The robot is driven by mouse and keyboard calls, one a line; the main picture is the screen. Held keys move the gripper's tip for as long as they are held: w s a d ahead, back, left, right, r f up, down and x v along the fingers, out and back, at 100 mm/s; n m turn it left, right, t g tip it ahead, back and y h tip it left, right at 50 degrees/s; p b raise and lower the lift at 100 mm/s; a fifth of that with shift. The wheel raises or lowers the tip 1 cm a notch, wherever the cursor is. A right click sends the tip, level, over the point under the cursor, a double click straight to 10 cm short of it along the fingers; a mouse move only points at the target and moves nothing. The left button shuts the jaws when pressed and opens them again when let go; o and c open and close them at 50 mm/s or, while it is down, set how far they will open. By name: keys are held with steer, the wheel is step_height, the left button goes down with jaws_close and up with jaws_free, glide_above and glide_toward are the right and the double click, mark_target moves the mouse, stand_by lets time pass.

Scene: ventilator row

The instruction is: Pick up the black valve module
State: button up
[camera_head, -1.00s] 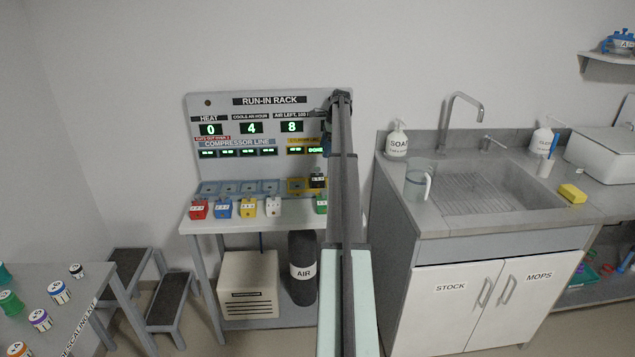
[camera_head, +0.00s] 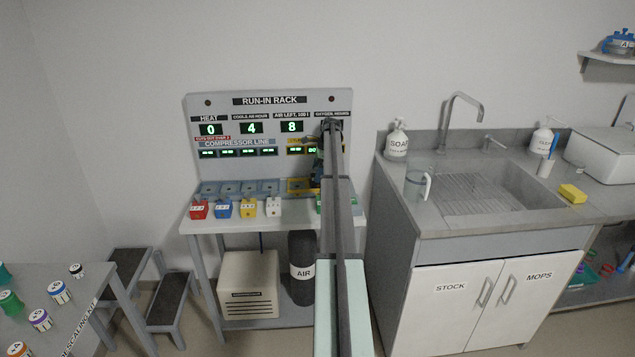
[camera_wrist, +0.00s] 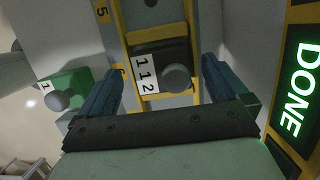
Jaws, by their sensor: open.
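The black valve module (camera_wrist: 178,54) shows in the wrist view with a white label reading 112 and a round grey knob. It sits in a yellow-framed bay of the rack. My gripper (camera_wrist: 163,70) is open, with one blue finger on each side of the module. I see gaps between the fingers and the module. In the head view my gripper (camera_head: 318,168) is in front of the yellow bay at the rack's right, and my arm mostly hides the module there.
A green module (camera_wrist: 72,92) stands close beside my left finger in the wrist view. Red (camera_head: 199,210), blue (camera_head: 222,208), yellow (camera_head: 247,207) and white (camera_head: 273,207) modules stand along the shelf. A lit DONE display (camera_wrist: 300,88) is at the right. The sink counter (camera_head: 440,222) stands right of the rack.

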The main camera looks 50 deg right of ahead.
steer(key=shift+x, duration=1)
steer(key=shift+c, duration=0.3)
steer(key=c, duration=1.2)
